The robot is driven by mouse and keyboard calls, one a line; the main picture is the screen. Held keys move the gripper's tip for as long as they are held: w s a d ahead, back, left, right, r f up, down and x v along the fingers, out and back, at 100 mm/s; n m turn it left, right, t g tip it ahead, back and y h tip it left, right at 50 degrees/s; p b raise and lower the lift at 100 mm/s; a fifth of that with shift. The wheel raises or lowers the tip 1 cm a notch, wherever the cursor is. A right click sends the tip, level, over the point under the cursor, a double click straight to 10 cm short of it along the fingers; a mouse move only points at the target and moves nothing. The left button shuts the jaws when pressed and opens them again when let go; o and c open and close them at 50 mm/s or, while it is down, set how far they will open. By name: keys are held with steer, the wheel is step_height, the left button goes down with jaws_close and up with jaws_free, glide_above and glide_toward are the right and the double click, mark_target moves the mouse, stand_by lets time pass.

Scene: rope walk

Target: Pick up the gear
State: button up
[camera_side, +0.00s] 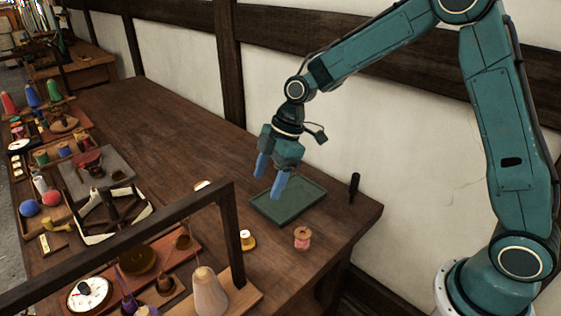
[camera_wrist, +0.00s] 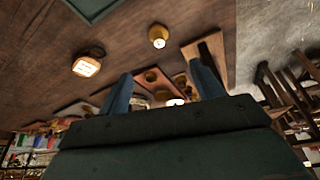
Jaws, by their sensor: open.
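My gripper (camera_side: 270,178) is open, its two blue fingers apart and pointing down, above or just behind the left part of a green tray (camera_side: 302,207). Nothing shows between the fingers in the side view. In the wrist view the fingers of my gripper (camera_wrist: 163,88) also stand apart, with the cluttered part of the table behind them. I cannot make out a gear for certain in either view. The bare floor of the tray shows no object on it in the side view. A corner of the tray (camera_wrist: 92,8) shows at the top of the wrist view.
A pink thread spool (camera_side: 302,238) and a small yellow-and-white item (camera_side: 247,240) stand in front of the tray. A black upright item (camera_side: 354,187) is near the wall. A dark wooden frame (camera_side: 150,232) rises in the foreground. The table's middle (camera_side: 170,130) is clear.

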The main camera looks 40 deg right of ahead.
mark_target(245, 233)
steer(key=shift+w+a+f+n+y, duration=0.15)
steer(key=shift+w+f+n, duration=0.1)
steer(key=shift+f, duration=0.3)
steer(key=shift+w+a+f+n+y, duration=0.15)
steer(key=shift+w+a+f, duration=0.1)
steer(key=shift+f, duration=0.25)
steer(key=shift+w+a+f+n, duration=0.1)
steer(key=shift+w+f+n, duration=0.15)
steer(key=shift+f, duration=0.3)
steer(key=shift+x, duration=4.25)
steer(key=shift+s+f, duration=0.1)
steer(key=shift+s, duration=0.05)
steer(key=shift+s+x, duration=0.15)
steer(key=shift+x, duration=1.1)
steer(key=shift+s+x, duration=0.1)
steer(key=shift+x, duration=1.15)
steer(key=shift+w, duration=0.15)
steer(key=c, duration=1.2)
